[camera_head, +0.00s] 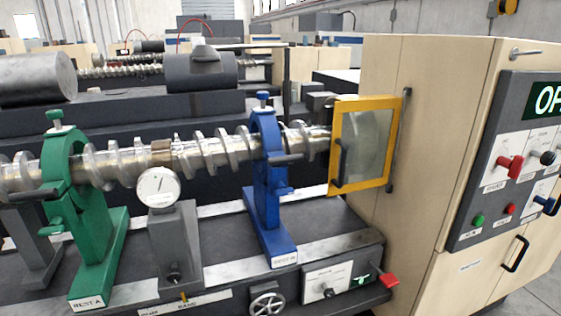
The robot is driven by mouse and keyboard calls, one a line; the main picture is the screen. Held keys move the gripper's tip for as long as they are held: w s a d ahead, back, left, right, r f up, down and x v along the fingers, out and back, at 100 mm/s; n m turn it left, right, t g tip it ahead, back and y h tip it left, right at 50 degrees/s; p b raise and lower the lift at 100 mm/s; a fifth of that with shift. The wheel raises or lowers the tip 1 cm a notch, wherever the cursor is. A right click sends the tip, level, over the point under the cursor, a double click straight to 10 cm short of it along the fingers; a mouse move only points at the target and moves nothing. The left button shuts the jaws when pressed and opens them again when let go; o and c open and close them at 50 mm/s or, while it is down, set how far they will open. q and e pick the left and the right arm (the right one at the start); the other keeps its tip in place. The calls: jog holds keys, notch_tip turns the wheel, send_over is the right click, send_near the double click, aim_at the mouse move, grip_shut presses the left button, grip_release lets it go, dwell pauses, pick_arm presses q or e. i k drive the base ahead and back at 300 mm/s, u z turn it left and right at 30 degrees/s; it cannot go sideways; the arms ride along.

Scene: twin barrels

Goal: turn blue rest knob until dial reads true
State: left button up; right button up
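A blue rest (266,190) stands on the machine bed near the middle, around the long metal screw (210,152). A small blue knob (263,97) is on its top, and a dark handle sticks out at its right side. A round white dial (158,187) sits on a grey stand left of the blue rest; its needle is too small to read. A green rest (75,200) labelled REST A stands further left around the same screw. Neither of my grippers shows in this view.
A yellow-framed guard window (364,146) stands at the right end of the screw. Dark cylinders lie behind.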

aim_at(262, 96)
jog(key=k, duration=0.4)
jog(key=z, duration=0.8)
jog(key=i, duration=1.35)
jog(key=u, duration=0.85)
